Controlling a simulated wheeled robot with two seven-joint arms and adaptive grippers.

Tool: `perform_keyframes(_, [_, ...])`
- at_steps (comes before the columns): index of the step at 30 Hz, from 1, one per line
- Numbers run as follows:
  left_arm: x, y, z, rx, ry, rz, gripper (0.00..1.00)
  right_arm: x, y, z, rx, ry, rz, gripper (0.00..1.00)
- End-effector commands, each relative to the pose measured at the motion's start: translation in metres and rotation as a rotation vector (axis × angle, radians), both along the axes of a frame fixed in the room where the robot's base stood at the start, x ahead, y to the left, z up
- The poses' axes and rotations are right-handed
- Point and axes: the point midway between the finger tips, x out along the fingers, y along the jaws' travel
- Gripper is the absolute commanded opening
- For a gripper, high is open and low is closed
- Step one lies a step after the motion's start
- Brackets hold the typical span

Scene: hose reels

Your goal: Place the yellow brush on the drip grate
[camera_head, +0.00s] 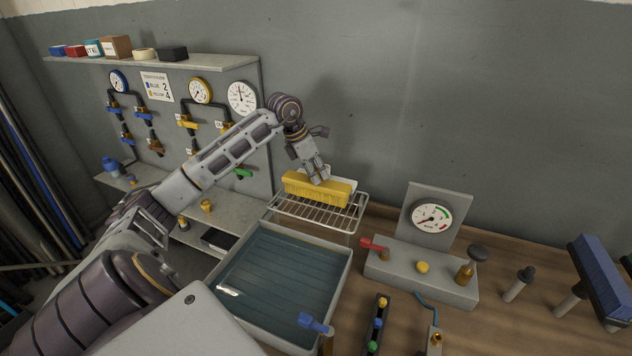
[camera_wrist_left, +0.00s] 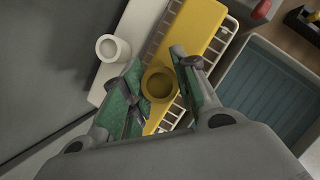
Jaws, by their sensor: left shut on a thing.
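The yellow brush (camera_head: 317,188) is a long yellow block at the drip grate, a silver wire rack (camera_head: 318,211) behind the water tray. My left gripper (camera_head: 318,179) points down at the brush's top and is shut on it. In the left wrist view the yellow brush (camera_wrist_left: 196,38) has a round knob between the green-padded fingers (camera_wrist_left: 160,85). The wire grate (camera_wrist_left: 163,32) shows beside and under it. I cannot tell whether the brush touches the wires. A white block with a round knob (camera_wrist_left: 113,48) lies alongside the brush. My right gripper is not in view.
The water-filled tray (camera_head: 232,318) stands in front of the grate. A gauge stand with a red-handled valve (camera_head: 378,246) is to the right. The panel with gauges and valves (camera_head: 163,110) stands at the left. Bare wall lies behind.

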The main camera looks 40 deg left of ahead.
Motion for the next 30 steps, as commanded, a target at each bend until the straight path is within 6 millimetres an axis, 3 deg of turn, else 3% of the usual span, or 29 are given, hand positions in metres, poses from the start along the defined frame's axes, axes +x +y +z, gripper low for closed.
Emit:
perform_keyframes(12, [0.0,0.0,-0.034,0.0,-0.001,0.0,0.0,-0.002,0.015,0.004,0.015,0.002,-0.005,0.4])
perform_keyframes(19, [0.0,0.0,-0.036,0.0,-0.001,0.0,0.0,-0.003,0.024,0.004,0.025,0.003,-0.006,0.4])
perform_keyframes(29, [0.0,0.0,-0.039,0.001,0.0,0.0,0.0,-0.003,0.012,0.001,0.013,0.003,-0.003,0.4])
perform_keyframes(30, [0.0,0.0,-0.039,0.0,0.001,0.0,0.33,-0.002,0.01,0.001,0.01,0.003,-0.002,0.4])
